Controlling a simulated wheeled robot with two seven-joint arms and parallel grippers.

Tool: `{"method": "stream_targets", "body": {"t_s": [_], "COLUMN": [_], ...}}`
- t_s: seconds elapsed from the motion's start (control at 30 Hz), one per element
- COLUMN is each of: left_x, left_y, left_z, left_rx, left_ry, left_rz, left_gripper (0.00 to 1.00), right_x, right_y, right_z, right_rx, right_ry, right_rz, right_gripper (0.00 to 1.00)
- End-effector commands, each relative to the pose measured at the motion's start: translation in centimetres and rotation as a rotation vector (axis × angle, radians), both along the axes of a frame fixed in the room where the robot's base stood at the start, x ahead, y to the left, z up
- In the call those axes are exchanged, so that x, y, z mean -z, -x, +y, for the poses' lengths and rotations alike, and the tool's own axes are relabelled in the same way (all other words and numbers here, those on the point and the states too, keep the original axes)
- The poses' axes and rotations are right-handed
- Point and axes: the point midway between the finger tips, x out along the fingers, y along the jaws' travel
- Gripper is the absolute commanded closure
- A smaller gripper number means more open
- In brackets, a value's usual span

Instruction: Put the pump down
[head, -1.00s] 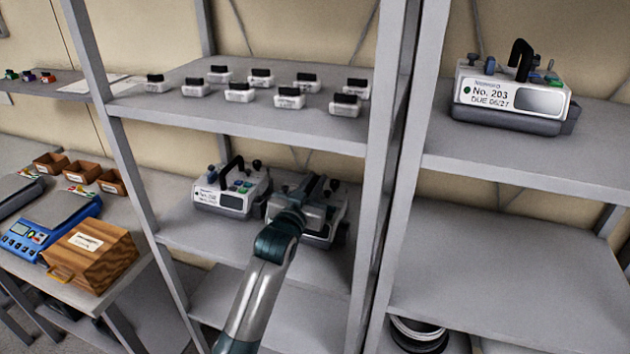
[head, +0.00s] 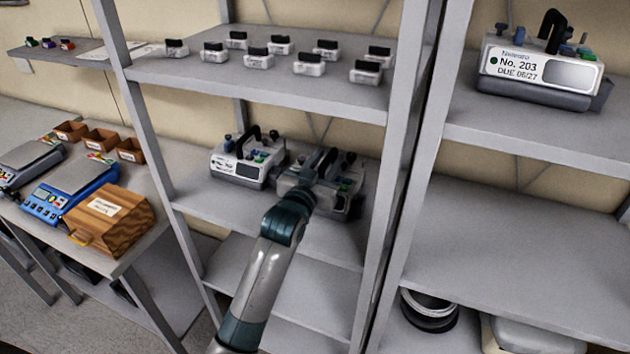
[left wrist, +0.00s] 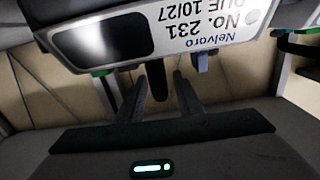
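The pump (head: 349,206) is on the middle shelf (head: 320,245), partly hidden behind my left arm. In the left wrist view the pump (left wrist: 190,38) appears upside down, with a label reading Nelvoro No. 231, DUE 10/27, and a dark screen. My left gripper (head: 322,166) is at the top of this pump. In the left wrist view the left gripper's fingers (left wrist: 160,75) stand on either side of the dark handle (left wrist: 158,82), with a gap visible on both sides. The pump's base contact is hidden in the wrist view. My right gripper is not in view.
A similar pump (head: 245,162) stands close to the left on the same shelf. Shelf posts (head: 405,170) rise to the right. Several small labelled blocks (head: 257,57) sit on the shelf above. Pump No. 203 (head: 540,65) stands on the right rack; the shelf below it is clear.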

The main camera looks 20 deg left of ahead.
Motion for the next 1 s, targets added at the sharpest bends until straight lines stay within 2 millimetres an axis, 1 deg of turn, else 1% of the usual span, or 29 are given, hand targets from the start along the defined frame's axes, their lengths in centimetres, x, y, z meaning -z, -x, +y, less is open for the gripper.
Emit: {"method": "stream_targets", "body": {"t_s": [0.03,0.3,0.4,0.5,0.67,1.0], "left_x": [0.2,0.3,0.1,0.1,0.0,0.0], "left_y": [0.8,5.4,6.9,7.9,8.7,8.8], "left_z": [0.0,0.2,0.3,0.3,0.3,0.3], "left_rx": [0.000,0.000,0.000,0.000,0.000,0.000], "left_ry": [0.000,0.000,0.000,0.000,0.000,0.000], "left_rz": [-0.002,-0.001,-0.002,-0.001,-0.001,-0.001], "left_gripper": [0.67,0.67,0.67,0.67,0.67,0.67], "right_x": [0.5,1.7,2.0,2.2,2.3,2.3], "right_y": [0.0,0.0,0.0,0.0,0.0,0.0], "right_z": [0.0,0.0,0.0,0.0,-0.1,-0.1], "right_rx": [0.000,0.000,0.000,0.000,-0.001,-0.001], "right_ry": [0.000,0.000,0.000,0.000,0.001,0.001], "right_rz": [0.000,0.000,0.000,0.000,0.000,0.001], "right_gripper": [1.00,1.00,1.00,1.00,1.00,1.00]}}
